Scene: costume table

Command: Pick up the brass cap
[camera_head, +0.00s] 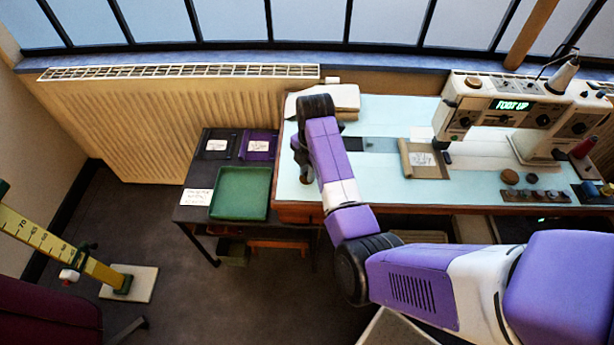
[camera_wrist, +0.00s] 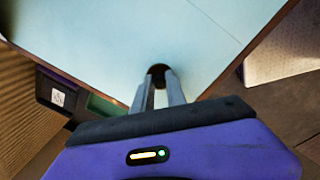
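A small round brown thing, which may be the brass cap (camera_wrist: 158,69), shows at my fingertips in the wrist view, over the pale blue tabletop. My gripper (camera_wrist: 160,82) points down at it, with one finger on each side. I cannot tell whether the fingers press on it or only stand around it. In the head view my gripper (camera_head: 304,172) is low over the left end of the table (camera_head: 385,190), and my arm hides part of that spot.
A green tray (camera_head: 240,193) sits on a dark side table to the left. A label holder (camera_head: 424,160), two round brown pieces (camera_head: 520,178), a strip of small parts (camera_head: 536,196) and a cream machine (camera_head: 515,110) stand to the right. Folded cloth (camera_head: 335,100) lies behind.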

